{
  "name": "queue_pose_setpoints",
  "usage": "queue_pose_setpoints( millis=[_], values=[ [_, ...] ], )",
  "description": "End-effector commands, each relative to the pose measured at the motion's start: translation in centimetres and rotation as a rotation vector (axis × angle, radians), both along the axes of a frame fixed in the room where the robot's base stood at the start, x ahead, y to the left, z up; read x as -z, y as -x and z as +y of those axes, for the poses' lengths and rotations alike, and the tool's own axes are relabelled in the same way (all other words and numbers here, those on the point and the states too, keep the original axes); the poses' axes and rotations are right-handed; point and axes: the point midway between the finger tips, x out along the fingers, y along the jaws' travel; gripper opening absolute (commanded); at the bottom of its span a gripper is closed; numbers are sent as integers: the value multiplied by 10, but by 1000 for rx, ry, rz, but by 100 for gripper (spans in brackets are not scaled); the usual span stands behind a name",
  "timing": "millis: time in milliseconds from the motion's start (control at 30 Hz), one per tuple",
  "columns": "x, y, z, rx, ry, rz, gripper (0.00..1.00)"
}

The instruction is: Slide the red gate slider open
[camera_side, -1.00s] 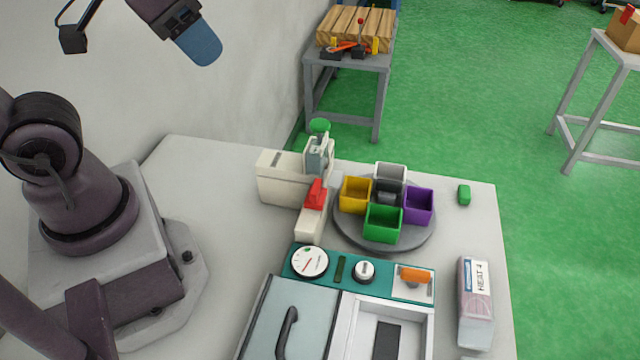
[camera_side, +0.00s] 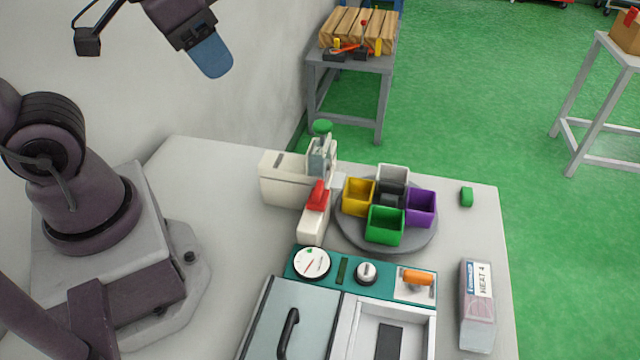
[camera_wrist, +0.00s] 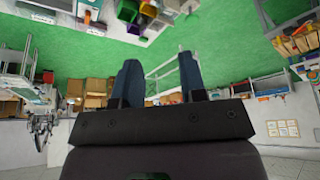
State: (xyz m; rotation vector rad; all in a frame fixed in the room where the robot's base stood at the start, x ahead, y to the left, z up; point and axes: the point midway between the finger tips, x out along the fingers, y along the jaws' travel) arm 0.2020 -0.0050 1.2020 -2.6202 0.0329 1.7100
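The red gate slider (camera_side: 318,196) sits on a cream block at the front of the cream dispenser (camera_side: 285,180), in the middle of the table in the side view. A green knob (camera_side: 322,127) tops the dispenser's grey post. My gripper (camera_side: 212,62) is high at the upper left of the side view, well away from the slider and touching nothing. In the wrist view my gripper (camera_wrist: 160,80) shows two blue fingers standing apart with nothing between them.
A grey turntable (camera_side: 425,236) with several coloured bins stands right of the slider. In front is a teal panel (camera_side: 341,270) with dials and an orange switch.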

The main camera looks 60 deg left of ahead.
Motion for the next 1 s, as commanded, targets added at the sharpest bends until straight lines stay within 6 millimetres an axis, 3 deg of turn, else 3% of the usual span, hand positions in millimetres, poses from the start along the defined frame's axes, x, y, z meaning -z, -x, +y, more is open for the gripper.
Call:
queue_pose_setpoints(
  millis=[133, 267, 567, 800, 1000],
  values=[
    [25, -23, -10, 14, 6, 154, 38],
    [50, -50, -21, -79, 32, 277, 38],
    [113, -104, -44, -485, 78, 439, 38],
    [112, -123, -47, -758, 149, 398, 38],
    [123, -123, -47, -803, 157, 398, 38]
  ],
)
